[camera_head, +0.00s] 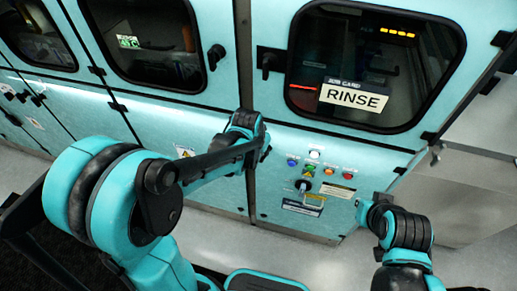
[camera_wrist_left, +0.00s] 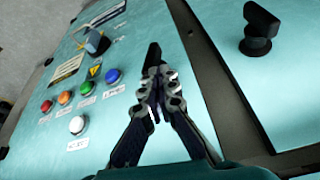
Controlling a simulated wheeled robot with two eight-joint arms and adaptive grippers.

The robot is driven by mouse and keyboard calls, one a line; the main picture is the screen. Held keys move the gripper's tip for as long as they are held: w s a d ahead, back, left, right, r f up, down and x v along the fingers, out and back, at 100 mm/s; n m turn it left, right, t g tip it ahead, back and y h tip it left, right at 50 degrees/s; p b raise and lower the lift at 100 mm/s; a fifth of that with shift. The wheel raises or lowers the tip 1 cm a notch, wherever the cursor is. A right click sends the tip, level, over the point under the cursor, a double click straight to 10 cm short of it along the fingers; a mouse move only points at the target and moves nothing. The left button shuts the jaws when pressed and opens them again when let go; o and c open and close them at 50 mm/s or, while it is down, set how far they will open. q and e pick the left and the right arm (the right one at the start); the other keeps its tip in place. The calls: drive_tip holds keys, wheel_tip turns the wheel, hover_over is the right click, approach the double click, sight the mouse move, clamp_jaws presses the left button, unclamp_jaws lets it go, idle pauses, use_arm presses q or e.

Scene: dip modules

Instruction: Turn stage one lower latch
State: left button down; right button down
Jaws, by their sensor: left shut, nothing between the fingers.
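A black latch knob (camera_wrist_left: 258,30) stands on a teal panel at the upper right of the left wrist view, across a dark vertical strip from the button panel. I cannot make out this knob in the head view, where my left arm covers that area.
Coloured buttons (camera_head: 315,155) and a black rotary switch (camera_head: 303,186) sit right of my left gripper. Upper latches (camera_head: 215,55) (camera_head: 268,62) flank the strip beside the windows. A RINSE card (camera_head: 354,97) is on the right window. Grey floor (camera_head: 210,235) lies in front.

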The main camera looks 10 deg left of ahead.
use_arm(q)
drive_tip(key=shift+d+y, duration=0.5)
drive_tip(key=shift+y, duration=0.2)
drive_tip(key=shift+d+m+y+b, duration=0.3)
drive_tip(key=shift+d+y+b, duration=0.05)
drive_tip(key=shift+y, duration=0.45)
drive_tip(key=shift+s+d+f+m+t+y+b, duration=0.15)
drive_tip(key=shift+d+f+y+b, duration=0.2)
drive_tip(key=shift+d+y+b, duration=0.35)
drive_tip(key=shift+w+d+f+m+t+y+b, duration=0.1)
drive_tip(key=shift+d+f+m+y+b, duration=0.25)
drive_tip(key=shift+y+b, duration=0.5)
drive_tip(key=shift+s+d+f+t+y+b, duration=0.1)
drive_tip(key=shift+d+f+y+b, duration=0.2)
drive_tip(key=shift+d+y+b, duration=0.45)
drive_tip(key=shift+f, duration=0.1)
